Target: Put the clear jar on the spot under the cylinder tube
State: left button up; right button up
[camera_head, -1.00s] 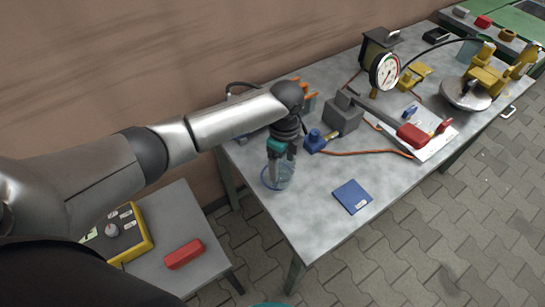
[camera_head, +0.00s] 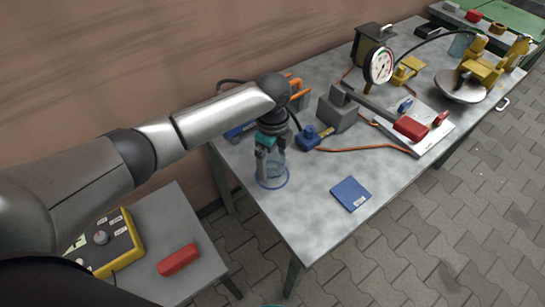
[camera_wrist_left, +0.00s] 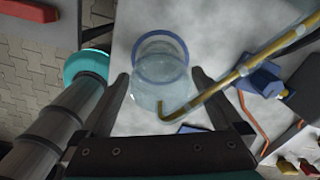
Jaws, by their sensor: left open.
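The clear jar (camera_head: 274,172) stands upright near the left end of the grey table, with a blue ring (camera_head: 272,186) around its foot. I cannot tell whether the ring marks the spot or belongs to the jar. My left gripper (camera_head: 271,168) is open, pointing down at the jar. In the left wrist view the jar (camera_wrist_left: 160,75) sits between the two spread fingers, with a gap on each side. A yellowish tube (camera_wrist_left: 235,75) runs in from the right there, and its hooked end overlaps the jar's lower edge in the picture. My right gripper is not in view.
A blue valve-like block (camera_head: 308,139) stands right of the jar, near a grey block (camera_head: 337,112). A blue card (camera_head: 350,194) lies in front. A gauge (camera_head: 380,66) and red-handled tool (camera_head: 410,127) are farther right. The table's front left is clear.

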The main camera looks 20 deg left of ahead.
pick_arm(q)
notch_tip(320, 180, up, 11)
jog(key=p, duration=0.2)
jog(key=shift+p, duration=0.4)
jog(key=shift+r, duration=0.7)
jog(key=shift+c, duration=0.4)
dwell(0.9)
